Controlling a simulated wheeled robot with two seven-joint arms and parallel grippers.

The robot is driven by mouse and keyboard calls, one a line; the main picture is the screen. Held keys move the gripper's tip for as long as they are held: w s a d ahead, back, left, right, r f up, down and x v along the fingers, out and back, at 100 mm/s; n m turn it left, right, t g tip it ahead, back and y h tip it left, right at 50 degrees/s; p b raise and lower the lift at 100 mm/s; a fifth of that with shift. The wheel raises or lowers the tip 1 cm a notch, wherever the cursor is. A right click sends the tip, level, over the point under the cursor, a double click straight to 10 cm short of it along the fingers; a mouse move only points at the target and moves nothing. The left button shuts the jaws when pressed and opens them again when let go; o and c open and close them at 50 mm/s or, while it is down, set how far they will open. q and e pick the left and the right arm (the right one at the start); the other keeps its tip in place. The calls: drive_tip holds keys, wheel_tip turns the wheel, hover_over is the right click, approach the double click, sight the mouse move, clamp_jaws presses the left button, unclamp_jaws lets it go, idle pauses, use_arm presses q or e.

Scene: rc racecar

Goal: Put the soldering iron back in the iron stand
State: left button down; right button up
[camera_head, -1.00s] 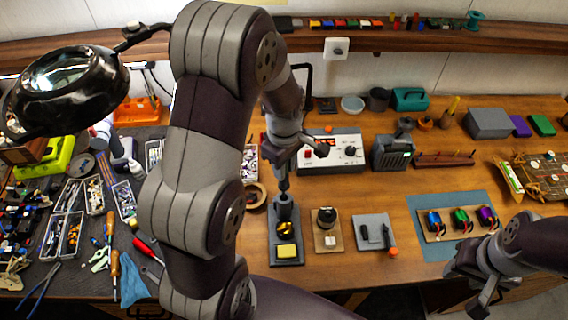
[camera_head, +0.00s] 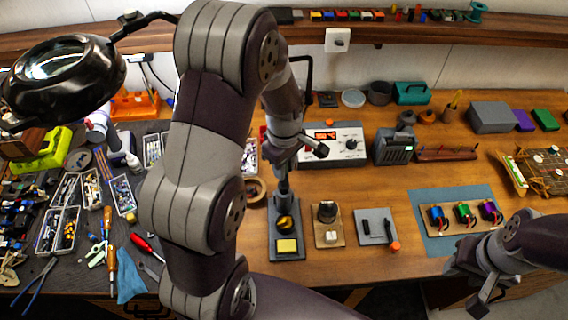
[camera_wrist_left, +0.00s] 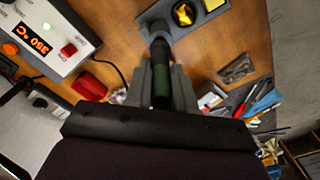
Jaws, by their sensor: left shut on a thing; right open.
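The iron stand (camera_head: 288,256) is a dark base with a holder, a brass ball and a yellow sponge (camera_head: 287,245). Its grey base also shows at the top of the left wrist view (camera_wrist_left: 212,5). My left gripper (camera_head: 284,168) is above the holder, fingers pointing down. In the left wrist view the left gripper (camera_wrist_left: 160,85) is shut on the dark green handle of the soldering iron (camera_wrist_left: 161,75). The iron's lower end meets the holder and is hidden, so its depth inside is unclear. My right gripper (camera_head: 484,296) is open and empty at the lower right.
The soldering station (camera_head: 350,147) with a lit display stands behind the stand. Trays and tools (camera_head: 68,225) fill the left mat. Bare wood lies in front of the pad.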

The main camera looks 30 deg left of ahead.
use_arm(q)
drive_tip(key=shift+f+b, duration=0.65)
drive_tip(key=shift+f, duration=0.4)
drive_tip(key=shift+c, duration=2.4)
unclamp_jaws()
wheel_tip(320, 180, up, 9)
drive_tip(key=p, duration=0.8)
